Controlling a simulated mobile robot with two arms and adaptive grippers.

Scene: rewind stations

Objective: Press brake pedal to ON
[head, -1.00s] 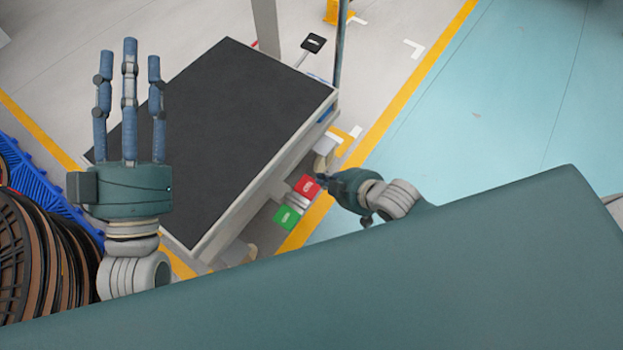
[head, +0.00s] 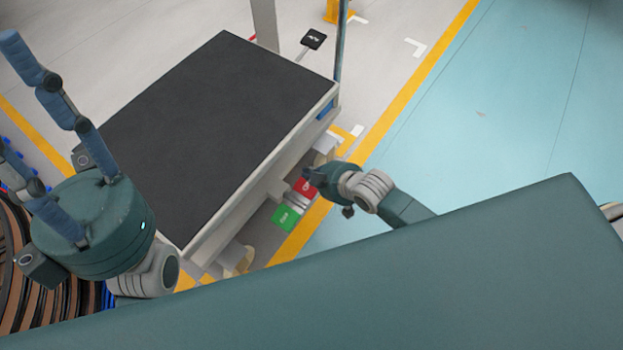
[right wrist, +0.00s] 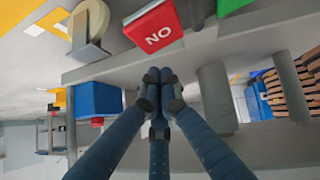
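The red pedal (head: 303,187) sits low at the right side of the dark-topped cart, beside the green pedal (head: 286,218). In the right wrist view the red pedal (right wrist: 154,27) shows letters that read "NO" in the picture. My right gripper (head: 312,175) is at the red pedal in the head view and overlaps its upper edge. In the right wrist view its fingertips (right wrist: 160,80) are together and empty, apart from the red pedal in the picture. Contact is not clear. My left gripper (head: 50,130) is open and empty at the left, with fingers spread.
The cart (head: 215,120) has a flat dark top and a pale frame with wheels; a caster (right wrist: 88,32) is near the red pedal. A black sign (head: 313,39) and posts stand behind. Spools (head: 25,285) are at lower left. The blue floor at right is clear.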

